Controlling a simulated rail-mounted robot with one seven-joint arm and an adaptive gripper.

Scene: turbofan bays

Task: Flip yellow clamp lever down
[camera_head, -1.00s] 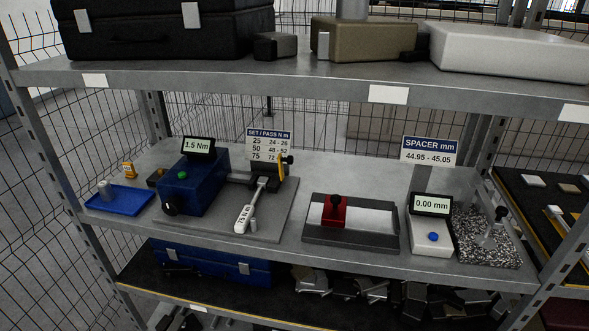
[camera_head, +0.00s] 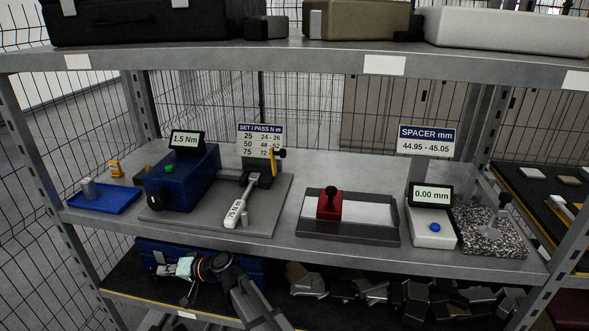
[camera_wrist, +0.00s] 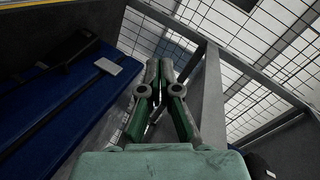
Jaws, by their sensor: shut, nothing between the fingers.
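The yellow clamp lever (camera_head: 273,160) stands upright on the dark clamp block (camera_head: 261,173), beside a black knob, on the middle shelf. A torque wrench (camera_head: 240,203) marked in N m lies with its head at the clamp. In the head view, my gripper (camera_head: 158,270) is low at the left, by the lower shelf and in front of the blue case, well below the lever. In the wrist view my gripper (camera_wrist: 158,72) has its fingers together and holds nothing. The lever is not seen in the wrist view.
On the middle shelf are a blue tester (camera_head: 182,178) reading 1.5 Nm, a blue tray (camera_head: 103,198), a red-blocked fixture (camera_head: 348,216) and a spacer gauge (camera_head: 432,225). The shelf edge lies above my gripper. The blue case (camera_head: 250,266) is close beside my arm. A shelf post (camera_wrist: 212,100) stands near my fingers.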

